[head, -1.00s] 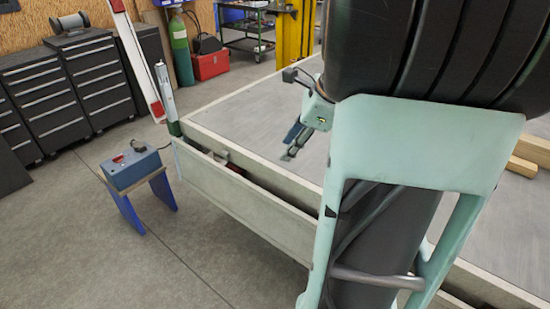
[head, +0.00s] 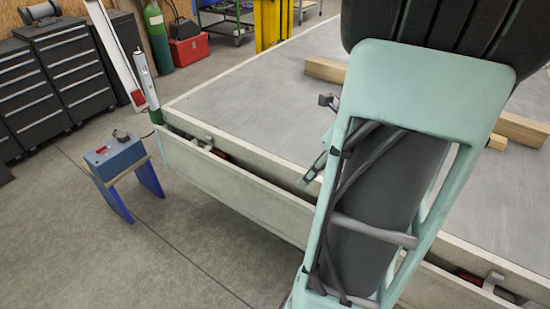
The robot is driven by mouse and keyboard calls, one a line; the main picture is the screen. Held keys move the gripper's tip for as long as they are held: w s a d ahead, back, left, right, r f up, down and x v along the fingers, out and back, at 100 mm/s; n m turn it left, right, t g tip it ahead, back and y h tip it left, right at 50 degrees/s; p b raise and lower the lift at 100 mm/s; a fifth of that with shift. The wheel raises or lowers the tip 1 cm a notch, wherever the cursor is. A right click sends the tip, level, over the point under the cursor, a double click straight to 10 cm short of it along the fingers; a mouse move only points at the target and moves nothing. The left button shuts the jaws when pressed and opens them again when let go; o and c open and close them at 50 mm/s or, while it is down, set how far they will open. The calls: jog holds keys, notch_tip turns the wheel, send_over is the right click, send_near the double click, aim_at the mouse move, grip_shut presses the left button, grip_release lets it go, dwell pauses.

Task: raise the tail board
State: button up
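The tail board (head: 225,190) is a long pale panel along the near edge of the trailer bed (head: 250,100). Its top edge stands a little away from the bed, leaving a dark gap. My gripper (head: 311,172) is in the middle of the view, close to the bed's near edge and the gap. It is partly hidden by my own arm, and I cannot tell whether its fingers are open or touch the board. A small metal catch (head: 208,143) shows at the gap on the left, and another catch (head: 492,281) at the lower right.
A blue control box (head: 118,158) sits on a small blue-legged stand left of the trailer. A corner post (head: 147,85) rises at the bed's left corner. Timber beams (head: 520,130) lie on the bed. Dark drawer cabinets (head: 70,70) stand behind. The floor in front is clear.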

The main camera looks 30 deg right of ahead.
jog(key=shift+x, duration=2.25)
jog(key=shift+c, duration=0.2)
grip_shut()
jog(key=shift+o, duration=0.2)
grip_release()
jog(key=shift+r, duration=0.1)
jog(key=v, duration=1.2)
